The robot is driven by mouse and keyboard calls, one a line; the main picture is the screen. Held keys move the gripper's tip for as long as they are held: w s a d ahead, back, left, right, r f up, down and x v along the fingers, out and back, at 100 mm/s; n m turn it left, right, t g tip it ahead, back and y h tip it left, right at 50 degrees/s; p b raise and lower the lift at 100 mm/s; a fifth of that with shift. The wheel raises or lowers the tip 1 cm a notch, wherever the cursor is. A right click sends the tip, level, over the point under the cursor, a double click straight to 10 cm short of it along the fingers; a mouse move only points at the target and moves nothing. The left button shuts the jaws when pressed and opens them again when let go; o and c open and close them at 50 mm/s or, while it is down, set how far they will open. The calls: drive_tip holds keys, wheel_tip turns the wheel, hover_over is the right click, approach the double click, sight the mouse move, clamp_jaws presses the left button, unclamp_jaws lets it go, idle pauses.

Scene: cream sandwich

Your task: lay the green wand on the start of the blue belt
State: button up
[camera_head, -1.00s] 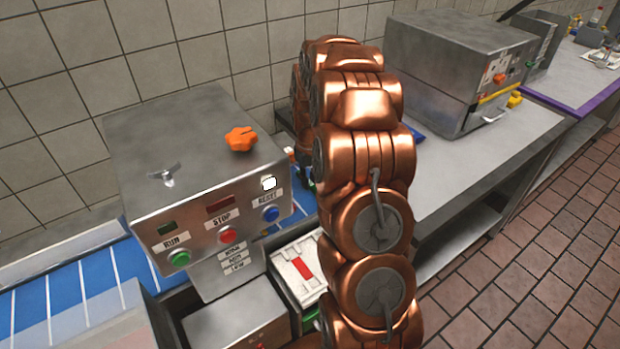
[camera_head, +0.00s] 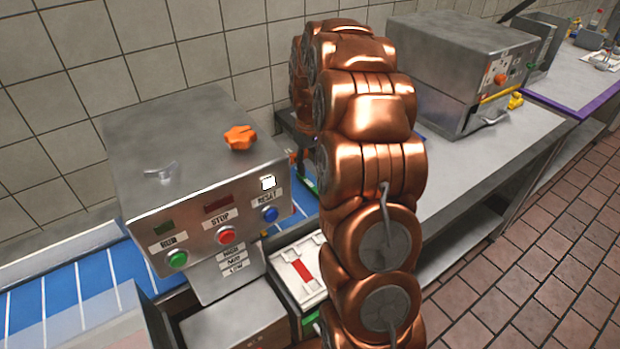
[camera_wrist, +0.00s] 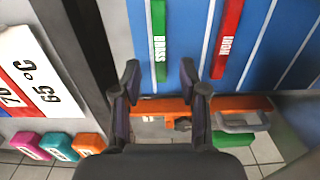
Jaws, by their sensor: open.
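A green wand marked BRASS (camera_wrist: 159,42) appears to lie flat on the blue belt (camera_wrist: 192,30) in the wrist view, parallel to its white lines. Its far end runs out of the picture. My gripper (camera_wrist: 159,74) is open, with one fingertip on each side of the wand's near end; neither visibly touches it. A red wand marked IRON (camera_wrist: 228,38) is on the belt to the right. In the head view the blue belt (camera_head: 75,295) runs behind the control box, and my arm and the box hide most of my gripper.
A steel control box (camera_head: 195,150) with an orange knob (camera_head: 240,138) stands close left of my arm. A white panel with a red bar (camera_head: 297,272) is in front. An orange bar (camera_wrist: 155,105) and a grey handle (camera_wrist: 243,121) lie near my fingers. A steel machine (camera_head: 455,70) stands right.

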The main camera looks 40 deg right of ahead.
sight(309, 183)
wheel_tip(309, 183, up, 6)
drive_tip(key=b, duration=0.1)
idle(0.5)
